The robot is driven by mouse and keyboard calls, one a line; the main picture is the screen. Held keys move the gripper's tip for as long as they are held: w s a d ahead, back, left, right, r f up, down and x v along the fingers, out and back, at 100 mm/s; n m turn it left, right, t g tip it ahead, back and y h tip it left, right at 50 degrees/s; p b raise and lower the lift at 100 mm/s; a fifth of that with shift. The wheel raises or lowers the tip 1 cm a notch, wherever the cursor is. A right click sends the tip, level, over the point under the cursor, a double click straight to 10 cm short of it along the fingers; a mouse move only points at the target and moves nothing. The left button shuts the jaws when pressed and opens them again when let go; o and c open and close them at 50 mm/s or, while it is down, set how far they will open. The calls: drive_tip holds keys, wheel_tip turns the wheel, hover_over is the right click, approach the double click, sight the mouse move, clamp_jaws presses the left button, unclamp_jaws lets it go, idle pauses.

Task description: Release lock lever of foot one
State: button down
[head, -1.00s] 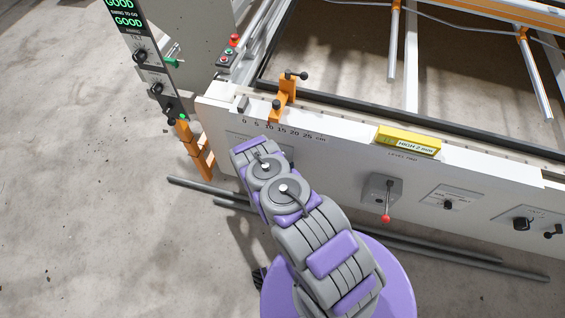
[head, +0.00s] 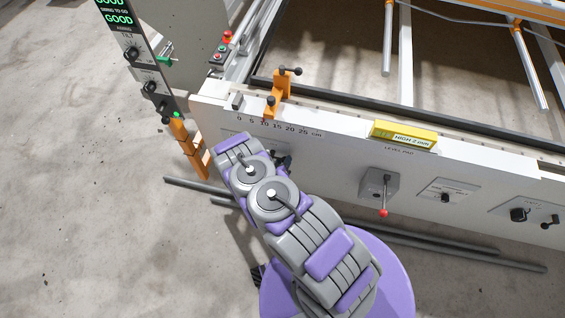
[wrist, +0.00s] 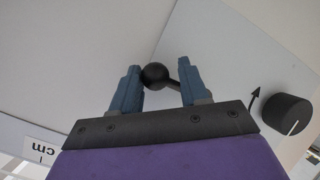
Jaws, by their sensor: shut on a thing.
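In the wrist view, a lever with a black ball knob (wrist: 155,75) stands out from a pale panel (wrist: 225,60). My gripper (wrist: 160,78) has its two blue fingers either side of this lever and is shut on it. The ball lies against the left finger, and the short stem runs toward the right finger. A black dial knob (wrist: 286,113) with a white mark sits on the panel at the right, beside a printed black arrow. In the head view, my arm hides most of this spot; only a small dark part shows beside it, and I cannot tell the lever there.
The white gantry beam (head: 330,158) carries a centimetre scale, an orange clamp (head: 277,92) and a yellow level (head: 404,135). A red-tipped lever (head: 384,198) and another dial (head: 446,197) sit farther right. Grey bars (head: 470,255) lie on the floor.

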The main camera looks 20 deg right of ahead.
drive_tip(key=shift+w+a+r, duration=0.15)
drive_tip(key=shift+w+r, duration=0.2)
drive_tip(key=shift+w, duration=0.1)
drive_tip(key=c, duration=0.7)
unclamp_jaws()
drive_tip(key=shift+o, duration=0.7)
drive_tip(key=shift+s+f, duration=0.1)
drive_tip(key=shift+s+f, duration=0.1)
drive_tip(key=shift+s, duration=0.05)
drive_tip(key=p+v, duration=0.3)
drive_tip(key=v, duration=1.4)
drive_tip(key=shift+s, duration=0.2)
